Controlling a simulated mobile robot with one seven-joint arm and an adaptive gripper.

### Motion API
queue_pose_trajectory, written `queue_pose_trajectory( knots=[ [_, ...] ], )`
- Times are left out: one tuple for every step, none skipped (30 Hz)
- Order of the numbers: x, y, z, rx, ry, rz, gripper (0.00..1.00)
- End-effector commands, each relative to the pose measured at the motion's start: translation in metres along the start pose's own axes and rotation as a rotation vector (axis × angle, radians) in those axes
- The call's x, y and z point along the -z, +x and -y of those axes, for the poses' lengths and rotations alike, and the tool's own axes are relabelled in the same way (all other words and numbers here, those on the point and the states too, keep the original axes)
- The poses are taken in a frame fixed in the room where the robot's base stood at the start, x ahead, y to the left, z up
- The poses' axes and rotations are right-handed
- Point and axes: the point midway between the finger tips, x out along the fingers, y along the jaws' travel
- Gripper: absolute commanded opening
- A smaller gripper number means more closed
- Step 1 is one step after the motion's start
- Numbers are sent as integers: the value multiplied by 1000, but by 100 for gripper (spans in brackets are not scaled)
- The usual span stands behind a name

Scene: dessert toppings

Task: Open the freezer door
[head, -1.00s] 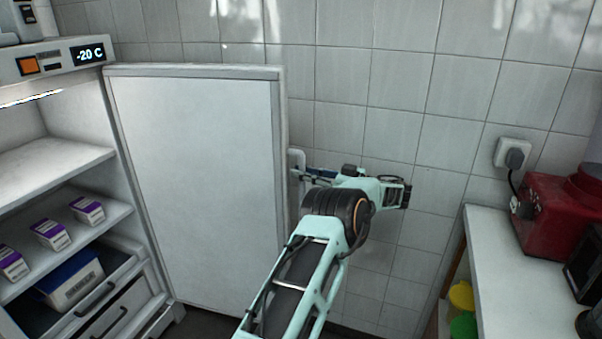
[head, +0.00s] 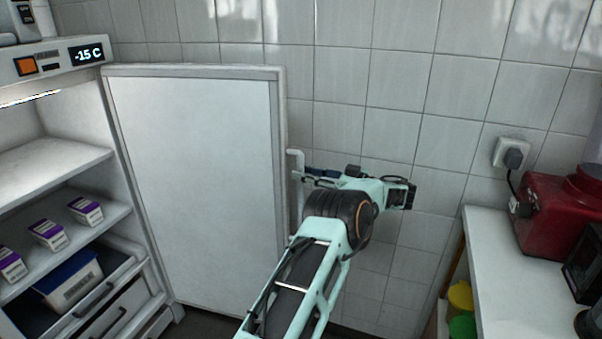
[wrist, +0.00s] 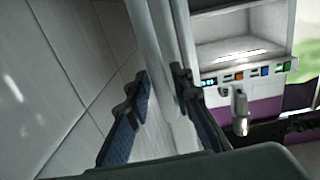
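The freezer door (head: 190,180) stands wide open, swung out to the right of the freezer body (head: 65,160), with its inner face showing. Its white bar handle (head: 298,160) is on the far edge of the door. My gripper (head: 300,176) is beside this handle. In the wrist view, the two dark fingers of my gripper (wrist: 162,88) are apart, with the pale handle bar (wrist: 160,45) running between them. I cannot tell whether either finger touches the bar.
The freezer display (head: 88,54) reads -15 C. Small boxes (head: 48,234) stand on a shelf above drawers, one holding a blue-and-white box (head: 72,280). A white counter (head: 500,270) with a red appliance (head: 550,215) is at right. A tiled wall (head: 400,90) is behind.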

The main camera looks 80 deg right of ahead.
Motion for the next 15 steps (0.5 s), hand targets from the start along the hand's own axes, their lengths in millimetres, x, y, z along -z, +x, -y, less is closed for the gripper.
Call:
queue_pose_trajectory(
  knots=[
    [-1, -11, -1, -5, 0, 1, 21],
    [-1, -17, -1, -5, 0, 1, 21],
    [-1, -25, -1, -4, 0, 1, 21],
    [-1, -32, -1, -5, 0, 1, 21],
    [-1, -39, -1, -5, 1, 1, 21],
    [-1, -48, -1, -4, 0, 1, 21],
    [-1, -55, -1, -5, 0, 1, 21],
    [-1, -61, -1, -5, -1, 2, 21],
    [-1, -69, -1, -4, -1, 1, 21],
    [-1, -75, -1, -4, 0, 1, 21],
    [-1, -80, -1, -4, -1, 1, 21],
    [-1, -86, 0, -3, 0, 1, 21],
    [-1, -90, 0, -3, -1, 1, 21],
    [-1, -94, 0, -3, -1, 0, 21],
    [0, -98, 0, -2, -1, 0, 21]
  ],
)
